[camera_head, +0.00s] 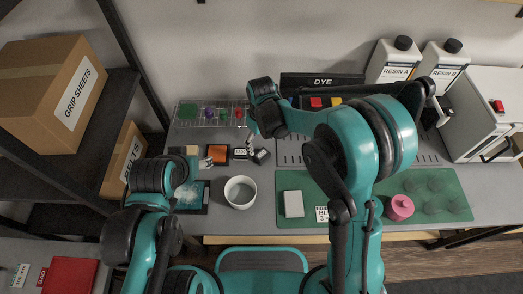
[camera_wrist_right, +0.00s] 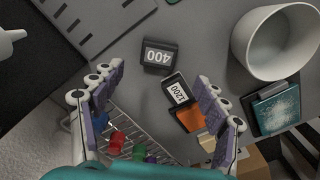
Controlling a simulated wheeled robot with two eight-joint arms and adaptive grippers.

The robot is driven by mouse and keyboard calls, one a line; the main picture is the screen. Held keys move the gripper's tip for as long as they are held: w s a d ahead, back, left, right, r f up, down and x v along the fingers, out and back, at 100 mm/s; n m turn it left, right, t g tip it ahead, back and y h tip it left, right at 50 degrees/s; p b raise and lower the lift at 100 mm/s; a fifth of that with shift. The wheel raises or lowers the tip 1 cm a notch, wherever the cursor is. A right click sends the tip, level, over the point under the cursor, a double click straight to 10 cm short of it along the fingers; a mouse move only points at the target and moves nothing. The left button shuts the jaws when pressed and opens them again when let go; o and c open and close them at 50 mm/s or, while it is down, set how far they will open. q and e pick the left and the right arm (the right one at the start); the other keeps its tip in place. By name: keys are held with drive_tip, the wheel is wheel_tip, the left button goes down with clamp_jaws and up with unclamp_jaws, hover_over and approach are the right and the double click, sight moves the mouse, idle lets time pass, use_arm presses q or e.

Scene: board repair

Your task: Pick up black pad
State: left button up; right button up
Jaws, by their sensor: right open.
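A black block with a white label reading 400 (camera_wrist_right: 158,56) lies on the grey bench in the right wrist view. It also shows in the head view (camera_head: 262,156). A second dark block, labelled 1200 (camera_wrist_right: 176,90), lies next to it; I cannot tell which one is the black pad. My right gripper (camera_wrist_right: 158,78) is open and empty, with its fingers spread on both sides of the blocks, apart from them. In the head view the right gripper (camera_head: 250,143) is small, above the blocks.
An orange block (camera_wrist_right: 188,118) sits close beside the 1200 block. A white cup (camera_head: 240,192) and a framed teal plate (camera_wrist_right: 275,107) stand nearby. A wire rack (camera_head: 180,113) with coloured items is behind. A green mat (camera_head: 295,182) lies to the right.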

sight(262, 154)
drive_tip(key=shift+w+a+f, duration=0.1)
drive_tip(key=shift+a+f, duration=0.05)
drive_tip(key=shift+f, duration=0.3)
drive_tip(key=shift+f+b, duration=0.45)
drive_tip(key=shift+f, duration=0.5)
drive_tip(key=f+b, duration=0.1)
drive_tip(key=f, duration=0.1)
drive_tip(key=f+b, duration=0.2)
drive_tip(key=f, duration=0.1)
drive_tip(key=shift+d+f, duration=0.3)
drive_tip(key=shift+f, duration=0.05)
drive_tip(key=shift+r, duration=0.1)
drive_tip(key=c, duration=1.1)
